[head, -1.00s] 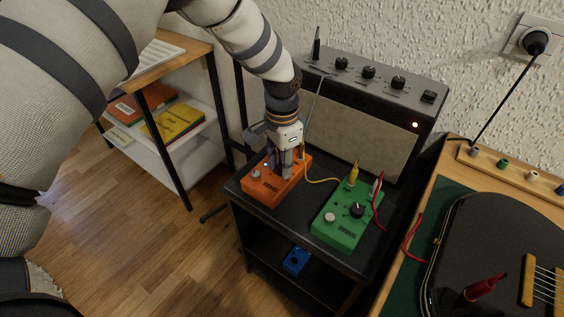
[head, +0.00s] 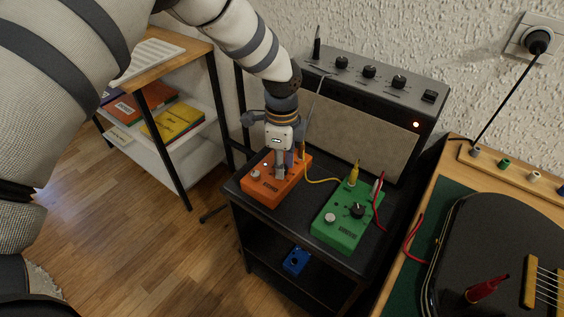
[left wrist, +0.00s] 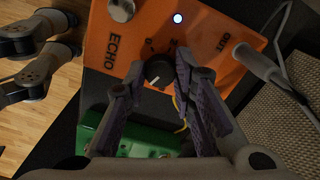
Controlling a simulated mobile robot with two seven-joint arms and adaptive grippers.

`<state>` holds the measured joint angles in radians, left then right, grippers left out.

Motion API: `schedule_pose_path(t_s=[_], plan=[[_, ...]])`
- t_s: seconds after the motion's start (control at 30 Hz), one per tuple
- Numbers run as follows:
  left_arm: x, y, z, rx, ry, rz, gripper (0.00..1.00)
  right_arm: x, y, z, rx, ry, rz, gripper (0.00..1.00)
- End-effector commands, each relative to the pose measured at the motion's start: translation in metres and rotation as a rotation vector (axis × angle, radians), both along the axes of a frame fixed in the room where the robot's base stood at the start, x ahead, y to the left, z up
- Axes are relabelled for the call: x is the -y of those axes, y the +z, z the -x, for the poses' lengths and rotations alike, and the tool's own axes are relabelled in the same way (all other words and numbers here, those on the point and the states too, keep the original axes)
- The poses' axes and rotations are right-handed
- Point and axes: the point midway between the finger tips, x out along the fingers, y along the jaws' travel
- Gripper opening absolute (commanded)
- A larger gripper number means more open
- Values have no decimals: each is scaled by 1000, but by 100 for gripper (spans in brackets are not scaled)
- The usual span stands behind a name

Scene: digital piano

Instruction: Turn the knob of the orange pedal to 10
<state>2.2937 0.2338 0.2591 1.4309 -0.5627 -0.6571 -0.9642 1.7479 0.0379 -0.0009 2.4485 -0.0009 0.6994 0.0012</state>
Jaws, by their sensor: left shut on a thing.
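The orange pedal (head: 259,193) sits on the black stand, below my left gripper. In the left wrist view the pedal (left wrist: 101,47) shows the word ECHO, an OUT label, a lit lamp and a silver footswitch. Its dark knob (left wrist: 158,72) has a white pointer line toward the lower part of that picture. Scale marks by the knob are partly hidden and too small to read surely. My left gripper (head: 281,174) reaches down from above, and in the wrist view its fingers (left wrist: 159,76) are shut on the knob from both sides. My right gripper is not in view.
A green pedal (head: 338,225) with a yellow plug (head: 353,174) stands to the right on the same stand (head: 300,215). An amplifier (head: 355,135) stands behind. A yellow cable runs between the pedals. A blue pedal (head: 296,261) lies on the lower shelf.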

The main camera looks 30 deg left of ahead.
Motion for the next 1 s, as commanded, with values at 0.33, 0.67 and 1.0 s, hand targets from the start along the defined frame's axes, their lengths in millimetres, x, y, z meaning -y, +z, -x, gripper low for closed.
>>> schedule_pose_path(t_s=[0.33,0.67,1.0], plan=[[0,-1,1,-2,-54,-1,0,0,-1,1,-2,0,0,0],[0,-1,1,-2,-55,-1,0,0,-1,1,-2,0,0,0],[0,-1,0,-1,-53,0,45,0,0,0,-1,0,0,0]])
